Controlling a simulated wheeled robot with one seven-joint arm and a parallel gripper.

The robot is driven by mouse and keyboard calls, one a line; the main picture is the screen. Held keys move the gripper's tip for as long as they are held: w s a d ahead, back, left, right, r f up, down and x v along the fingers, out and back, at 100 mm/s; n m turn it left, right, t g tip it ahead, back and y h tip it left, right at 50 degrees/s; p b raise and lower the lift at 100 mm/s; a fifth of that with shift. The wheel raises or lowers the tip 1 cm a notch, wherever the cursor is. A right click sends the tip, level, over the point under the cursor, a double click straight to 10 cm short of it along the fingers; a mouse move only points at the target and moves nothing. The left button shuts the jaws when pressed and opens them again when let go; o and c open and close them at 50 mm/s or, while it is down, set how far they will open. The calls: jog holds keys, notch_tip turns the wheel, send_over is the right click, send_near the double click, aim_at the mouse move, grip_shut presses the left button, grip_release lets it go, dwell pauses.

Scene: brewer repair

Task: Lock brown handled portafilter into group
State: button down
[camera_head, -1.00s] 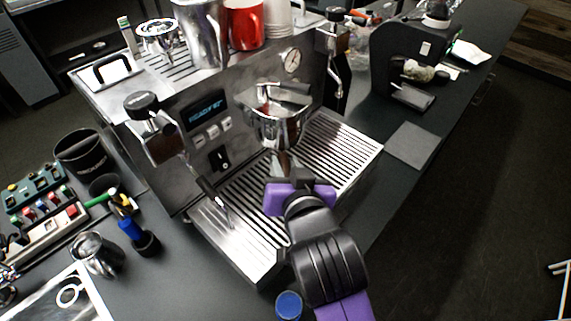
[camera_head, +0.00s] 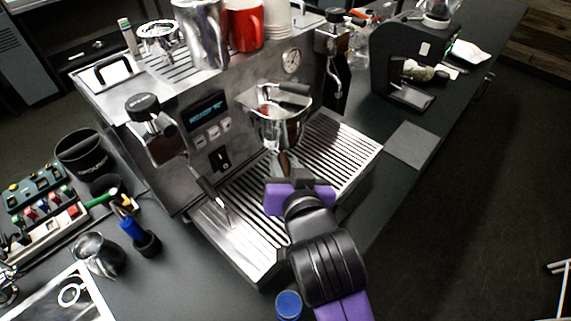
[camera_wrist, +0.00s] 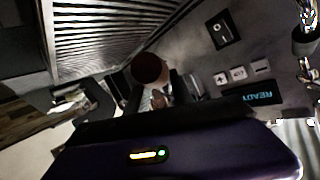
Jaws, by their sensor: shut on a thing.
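The espresso machine (camera_head: 187,103) stands on the counter, its group (camera_head: 278,95) on the front above the drip tray (camera_head: 346,152). A chrome portafilter (camera_head: 279,130) is at the group, with its brown handle (camera_head: 284,162) pointing down toward my gripper (camera_head: 287,183). My gripper is shut on the handle, over the drip tray. In the wrist view the round brown handle end (camera_wrist: 147,68) shows between the dark fingers (camera_wrist: 150,88). I cannot tell whether the portafilter's rim is seated in the group.
A steam wand (camera_head: 207,187) hangs left of the group. A grinder (camera_head: 405,55) stands at the right back. A blue cap (camera_head: 288,305) is at the front.

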jog(key=shift+d+r, duration=0.1)
jog(key=shift+r, duration=0.05)
jog(key=shift+w+d+n+y+p, duration=0.15)
jog(key=shift+d+n+y+p, duration=0.25)
jog(key=shift+y+p, duration=0.25)
jog(key=w+d+n+g+y+b, duration=0.1)
jog(key=n+g+y, duration=0.1)
jog(key=w+d+n+g+y, duration=0.1)
jog(key=d+n+g+y, duration=0.1)
jog(key=n, duration=0.1)
jog(key=w+d+n+g+y+b, duration=0.1)
jog(key=n+g+y, duration=0.1)
jog(key=shift+w+d+n+y+b, duration=0.25)
jog(key=shift+d+n+y+b, duration=0.05)
jog(key=shift+d+n+y, duration=0.1)
dwell(0.5)
jog(key=c, duration=1.1)
grip_release()
jog(key=shift+o, duration=0.3)
jog(key=shift+f, duration=0.2)
